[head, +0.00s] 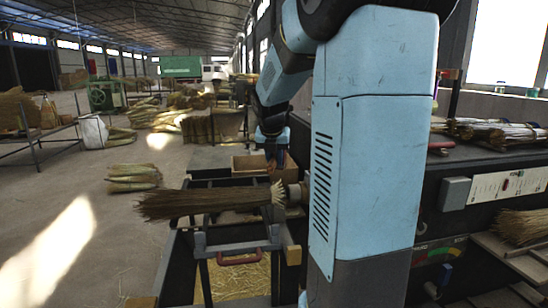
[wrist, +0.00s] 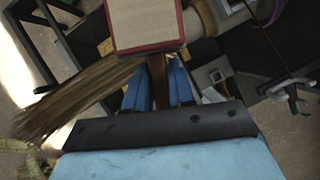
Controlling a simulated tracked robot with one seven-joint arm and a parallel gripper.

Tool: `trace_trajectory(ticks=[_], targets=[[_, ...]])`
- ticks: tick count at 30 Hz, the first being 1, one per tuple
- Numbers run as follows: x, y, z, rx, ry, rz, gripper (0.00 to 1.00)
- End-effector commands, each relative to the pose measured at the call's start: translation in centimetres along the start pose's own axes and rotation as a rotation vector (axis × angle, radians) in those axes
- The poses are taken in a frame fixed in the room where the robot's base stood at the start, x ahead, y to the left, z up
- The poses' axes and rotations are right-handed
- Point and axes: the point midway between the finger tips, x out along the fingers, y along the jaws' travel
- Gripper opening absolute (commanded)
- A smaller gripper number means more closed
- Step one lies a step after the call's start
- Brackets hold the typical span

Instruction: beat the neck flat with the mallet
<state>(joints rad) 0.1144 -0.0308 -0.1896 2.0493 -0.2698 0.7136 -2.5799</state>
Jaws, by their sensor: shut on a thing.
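My gripper (wrist: 158,82) is shut on the brown handle (wrist: 157,69) of the mallet in the wrist view. The mallet's pale block head (wrist: 146,22), edged in red, is beyond the fingertips and hides part of what lies below. The broom bundle (head: 205,202) lies roughly level over the bench in the head view, its pale, frayed neck end (head: 278,193) at a round spindle (head: 294,193). In the head view my gripper (head: 275,158) is above and behind the neck. The bundle (wrist: 80,98) also shows left of the fingers in the wrist view. Contact between mallet and neck cannot be told.
A red-handled frame (head: 240,258) stands below the bundle, over a bin of straw clippings (head: 240,282). A wooden tray (head: 245,164) is behind the bundle. A dark machine bench with a control panel (head: 508,184) is at right. Floor (head: 80,240) at left is largely open.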

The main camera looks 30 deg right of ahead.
Motion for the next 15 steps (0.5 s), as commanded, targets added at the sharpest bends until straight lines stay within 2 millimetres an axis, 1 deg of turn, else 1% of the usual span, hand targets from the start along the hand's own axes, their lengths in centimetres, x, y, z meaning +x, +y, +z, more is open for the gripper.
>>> trace_trajectory(ticks=[2, 4, 9, 10, 15], targets=[[1.0, -0.1, -0.5, 0.0, 0.004, -0.003, 0.0], [2.6, -0.1, -1.4, -0.001, 0.005, -0.003, 0.0], [7.4, -0.1, -3.7, -0.002, 0.007, -0.004, 0.0], [7.6, -0.1, -3.8, 0.0, 0.003, -0.002, 0.0], [6.8, 0.0, -3.3, 0.001, -0.002, 0.0, 0.0]])
